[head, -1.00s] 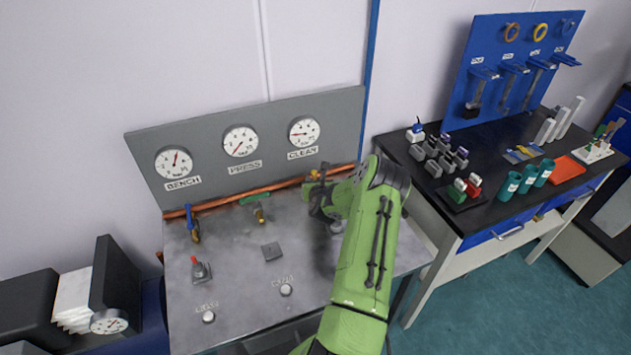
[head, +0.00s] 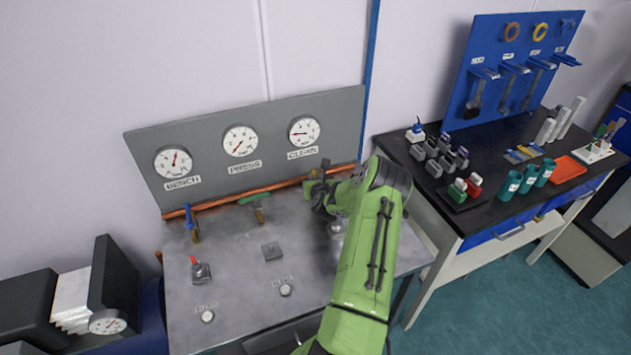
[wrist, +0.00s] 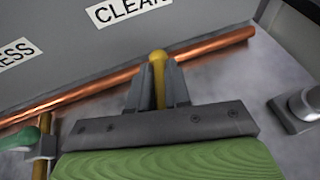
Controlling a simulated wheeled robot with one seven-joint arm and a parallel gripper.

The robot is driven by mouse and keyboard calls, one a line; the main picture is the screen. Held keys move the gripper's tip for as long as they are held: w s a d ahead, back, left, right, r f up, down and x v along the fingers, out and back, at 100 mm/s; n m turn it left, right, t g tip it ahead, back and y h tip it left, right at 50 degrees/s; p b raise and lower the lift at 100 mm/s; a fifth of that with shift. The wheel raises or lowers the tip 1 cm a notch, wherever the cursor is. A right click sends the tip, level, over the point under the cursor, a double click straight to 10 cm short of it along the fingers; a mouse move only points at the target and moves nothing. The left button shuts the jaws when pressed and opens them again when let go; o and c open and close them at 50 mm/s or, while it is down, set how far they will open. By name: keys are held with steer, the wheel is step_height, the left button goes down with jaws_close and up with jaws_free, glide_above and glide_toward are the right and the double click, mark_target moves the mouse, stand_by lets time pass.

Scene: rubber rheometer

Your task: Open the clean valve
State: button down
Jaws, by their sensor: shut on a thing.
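The clean valve's yellow handle (wrist: 158,76) stands between the two fingers of my gripper (wrist: 158,85) in the wrist view, its rounded tip showing just past them. My gripper is shut on it, at the copper pipe below the CLEAN label (wrist: 128,10). In the head view my gripper (head: 319,190) is at the right end of the bench top, under the CLEAN gauge (head: 304,131). There my gripper and arm hide the valve. The valve body is hidden in the wrist view too.
The green-handled valve (head: 256,199) and the blue-handled valve (head: 190,215) stand to the left along the copper pipe (head: 240,193). A red-levered switch (head: 199,271) sits on the bench top (head: 235,250). The grey gauge panel (head: 215,125) rises close behind.

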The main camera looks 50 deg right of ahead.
steer(key=shift+s+f+n+t+y+b, duration=0.25)
steer(key=shift+f+n+t+y+b, duration=0.4)
steer(key=shift+b, duration=0.6)
steer(key=shift+a+r+n+y+b, duration=0.1)
steer(key=shift+a+n+y+b, duration=0.2)
steer(key=shift+n+y, duration=0.45)
steer(key=shift+d, duration=0.1)
steer(key=c, duration=1.2)
jaws_free()
steer(key=shift+c, duration=0.2)
steer(key=shift+o, duration=0.4)
steer(key=shift+w+d+r+t, duration=0.1)
steer(key=shift+r+t, duration=0.15)
steer(key=v, duration=1.6)
steer(key=shift+f+p, duration=0.1)
steer(key=shift+p, duration=0.2)
steer(key=shift+w, duration=0.1)
